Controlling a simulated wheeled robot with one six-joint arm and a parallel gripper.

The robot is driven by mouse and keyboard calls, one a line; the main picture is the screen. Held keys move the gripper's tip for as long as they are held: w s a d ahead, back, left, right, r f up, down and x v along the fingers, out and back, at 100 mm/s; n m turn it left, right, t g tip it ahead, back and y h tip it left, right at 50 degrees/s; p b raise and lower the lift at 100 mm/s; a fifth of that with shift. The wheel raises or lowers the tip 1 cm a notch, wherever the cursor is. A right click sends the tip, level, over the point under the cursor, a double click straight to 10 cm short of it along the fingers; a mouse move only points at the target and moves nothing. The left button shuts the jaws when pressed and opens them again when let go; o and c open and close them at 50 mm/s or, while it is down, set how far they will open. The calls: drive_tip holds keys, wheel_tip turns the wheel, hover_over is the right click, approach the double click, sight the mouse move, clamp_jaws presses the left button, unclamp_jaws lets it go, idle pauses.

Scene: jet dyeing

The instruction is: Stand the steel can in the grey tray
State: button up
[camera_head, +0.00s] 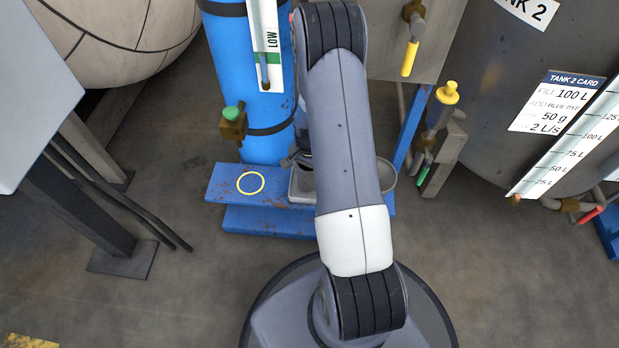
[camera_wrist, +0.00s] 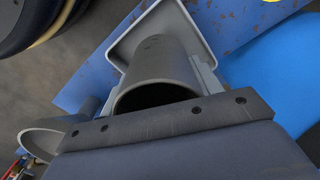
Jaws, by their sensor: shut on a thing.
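The steel can (camera_wrist: 160,62) is a grey open cylinder in the middle of the wrist view, its dark mouth towards the camera. My gripper (camera_wrist: 157,85) is shut on it, one finger on each side. The grey tray (camera_wrist: 203,32) lies behind the can, and the can's far end is within the tray's outline. I cannot tell whether the can touches the tray floor. In the head view the tray (camera_head: 301,196) shows on the blue bench, partly hidden by my arm. My gripper (camera_head: 303,158) is mostly hidden there, and the can cannot be made out.
The blue bench (camera_head: 228,188) bears a yellow ring mark (camera_head: 250,183) left of the tray. A grey round vessel (camera_head: 384,173) is at the right, also in the wrist view (camera_wrist: 42,138). A blue cylinder (camera_head: 240,90) with a green-topped valve (camera_head: 232,122) stands close behind.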

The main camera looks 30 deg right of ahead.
drive_tip(key=shift+w+d, duration=0.2)
drive_tip(key=shift+w, duration=0.05)
drive_tip(key=shift+f, duration=0.2)
drive_tip(key=shift+f+b, duration=0.9)
drive_tip(key=shift+f, duration=0.6)
drive_tip(key=shift+f, duration=0.2)
drive_tip(key=o, duration=1.1)
